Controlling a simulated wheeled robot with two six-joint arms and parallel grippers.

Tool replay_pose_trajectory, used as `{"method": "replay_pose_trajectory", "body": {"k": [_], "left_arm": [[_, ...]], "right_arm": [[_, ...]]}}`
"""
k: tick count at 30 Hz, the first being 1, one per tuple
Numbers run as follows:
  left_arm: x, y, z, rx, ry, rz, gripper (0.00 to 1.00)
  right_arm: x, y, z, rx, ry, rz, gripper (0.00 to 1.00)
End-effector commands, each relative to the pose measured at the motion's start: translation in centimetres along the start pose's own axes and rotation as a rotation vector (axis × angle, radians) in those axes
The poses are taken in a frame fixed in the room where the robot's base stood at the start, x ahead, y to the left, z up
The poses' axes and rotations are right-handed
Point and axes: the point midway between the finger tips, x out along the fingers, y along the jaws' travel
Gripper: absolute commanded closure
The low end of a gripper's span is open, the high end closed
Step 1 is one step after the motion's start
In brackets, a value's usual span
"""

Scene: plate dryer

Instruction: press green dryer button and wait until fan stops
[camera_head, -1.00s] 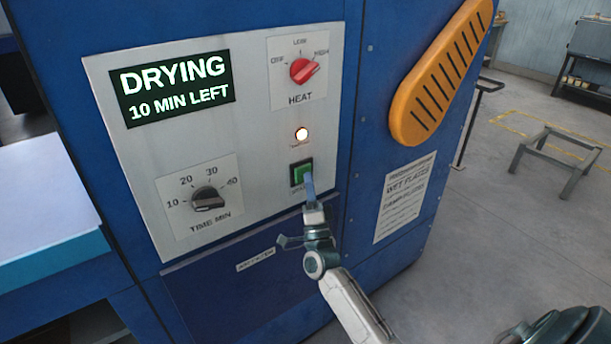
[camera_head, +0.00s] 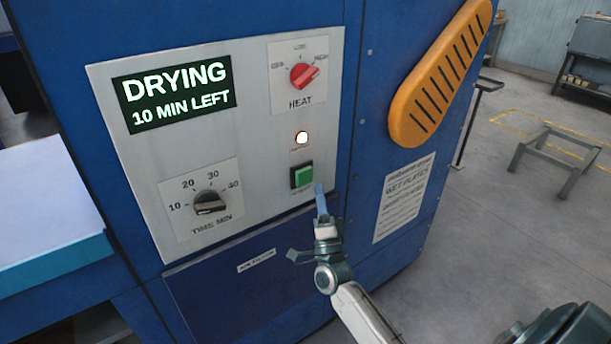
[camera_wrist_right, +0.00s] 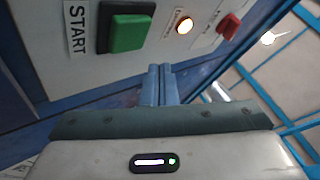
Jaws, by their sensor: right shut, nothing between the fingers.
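The green button (camera_head: 302,175) sits in a black frame on the light grey control panel (camera_head: 255,150). In the right wrist view the green button (camera_wrist_right: 129,33) has a START label (camera_wrist_right: 77,28) beside it. My right gripper (camera_head: 320,188) is shut and empty, just below and right of the button, apart from it. Its blue fingers (camera_wrist_right: 158,70) are together in the right wrist view. The display (camera_head: 175,92) reads DRYING, 10 MIN LEFT. The round lamp (camera_head: 302,138) above the button is lit; it also glows in the right wrist view (camera_wrist_right: 184,26). My left gripper is not visible.
An orange slotted vent cover (camera_head: 436,75) juts out at right. A pale blue-edged surface (camera_head: 50,210) stands at left. Open floor (camera_head: 500,240) lies at right.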

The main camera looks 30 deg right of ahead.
Motion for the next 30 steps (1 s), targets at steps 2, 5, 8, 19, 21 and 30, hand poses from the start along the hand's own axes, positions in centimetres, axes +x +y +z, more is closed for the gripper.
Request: {"method": "replay_pose_trajectory", "body": {"k": [2, 5, 8, 19, 21, 30], "left_arm": [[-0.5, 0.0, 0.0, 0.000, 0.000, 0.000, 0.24], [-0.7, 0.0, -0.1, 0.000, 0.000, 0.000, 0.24], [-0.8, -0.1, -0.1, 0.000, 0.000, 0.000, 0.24], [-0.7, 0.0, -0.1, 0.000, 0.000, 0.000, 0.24], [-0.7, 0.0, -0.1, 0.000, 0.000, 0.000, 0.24], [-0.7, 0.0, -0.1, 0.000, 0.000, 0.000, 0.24]], "right_arm": [[-0.5, -0.5, -0.5, -0.001, -0.001, 0.001, 1.00], [-1.1, -0.9, -0.9, 0.000, -0.001, 0.001, 1.00], [-1.5, -1.1, -1.1, 0.000, -0.001, 0.001, 1.00], [-1.6, -1.1, -1.1, 0.000, 0.000, 0.000, 1.00], [-1.6, -1.1, -1.1, 0.000, 0.000, 0.000, 1.00], [-1.6, -1.1, -1.1, 0.000, 0.000, 0.000, 1.00]]}}
